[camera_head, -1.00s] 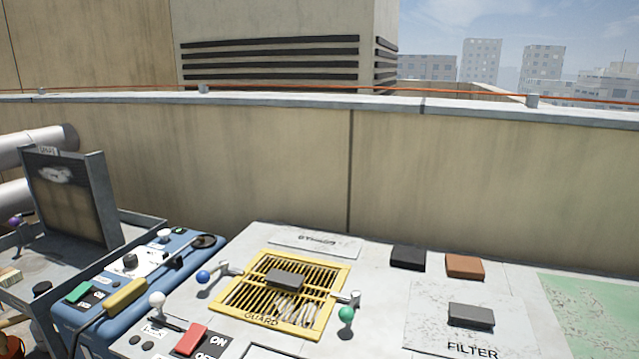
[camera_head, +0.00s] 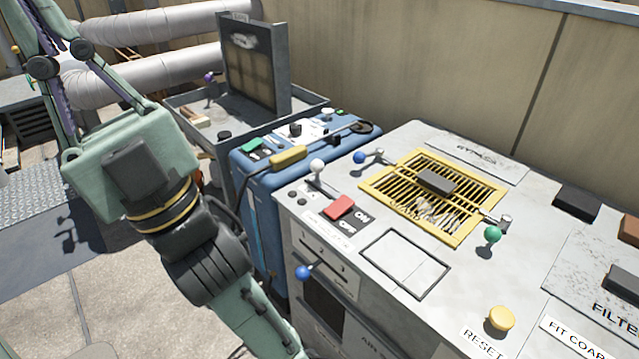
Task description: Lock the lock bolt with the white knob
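The white knob (camera_head: 317,166) stands at the far left corner of the grey cabinet top (camera_head: 400,215). A short stem runs down from it to a small plate, beside a red ON/OFF switch (camera_head: 339,206). I cannot make out how far its bolt is slid. A yellow grille marked GUARD (camera_head: 435,190) has a blue knob (camera_head: 359,157) at its left and a green knob (camera_head: 492,234) at its right. My gripper (camera_head: 62,60) is raised at the upper left, away from the white knob and touching nothing I can see. Its fingertips are not clear.
A blue unit (camera_head: 262,185) with another white knob (camera_head: 327,112) and a yellow-handled tool (camera_head: 288,158) stands beside the cabinet. A blue front knob (camera_head: 303,272) sticks out. A yellow RESET button (camera_head: 500,318) is at the near right. Open paving (camera_head: 130,290) lies left.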

